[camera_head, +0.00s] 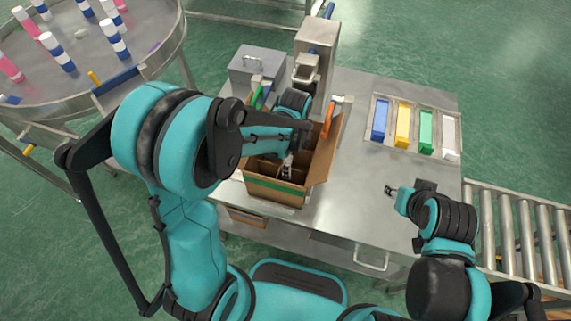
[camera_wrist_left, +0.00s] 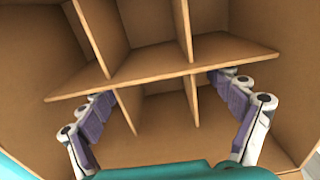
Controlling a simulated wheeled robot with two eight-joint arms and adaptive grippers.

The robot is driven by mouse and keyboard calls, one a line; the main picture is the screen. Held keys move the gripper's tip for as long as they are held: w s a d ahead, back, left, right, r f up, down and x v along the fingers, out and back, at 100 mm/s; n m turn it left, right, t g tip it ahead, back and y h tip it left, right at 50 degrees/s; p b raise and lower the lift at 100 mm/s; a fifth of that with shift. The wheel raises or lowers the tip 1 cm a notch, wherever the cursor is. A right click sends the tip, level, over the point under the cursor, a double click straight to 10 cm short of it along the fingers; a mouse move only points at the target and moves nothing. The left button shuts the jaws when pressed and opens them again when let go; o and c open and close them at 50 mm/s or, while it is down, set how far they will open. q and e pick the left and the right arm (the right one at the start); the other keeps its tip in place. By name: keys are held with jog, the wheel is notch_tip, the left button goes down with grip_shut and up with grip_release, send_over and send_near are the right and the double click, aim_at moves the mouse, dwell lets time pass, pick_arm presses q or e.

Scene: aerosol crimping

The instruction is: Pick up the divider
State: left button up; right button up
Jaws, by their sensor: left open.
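The divider is a brown cardboard grid of crossed panels (camera_wrist_left: 150,70), set inside an open cardboard box (camera_head: 272,189). My left gripper (camera_head: 288,166) reaches down into the box from above. I see clear space between the fingers and that short panel; contact with the long panel cannot be told. In the head view my arm hides much of the divider. My right gripper (camera_head: 395,191) is over the table's right front, away from the box.
The box stands on a steel table (camera_head: 370,190) with its flaps open. A metal machine (camera_head: 317,65) stands behind it. A tray of blue, yellow, green and white items (camera_head: 415,130) lies to the right. A roller conveyor (camera_head: 525,235) and a round table with cans (camera_head: 150,30) flank the table.

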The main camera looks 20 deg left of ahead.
pick_arm(q)
jog(key=f+b, duration=0.1)
jog(key=f, duration=0.3)
jog(key=shift+s+a+f+b, duration=0.1)
jog(key=shift+s+b, duration=0.1)
jog(key=shift+b, duration=0.15)
jog(key=shift+c, duration=1)
jog(key=c, duration=1.1)
jog(key=shift+o, duration=0.2)
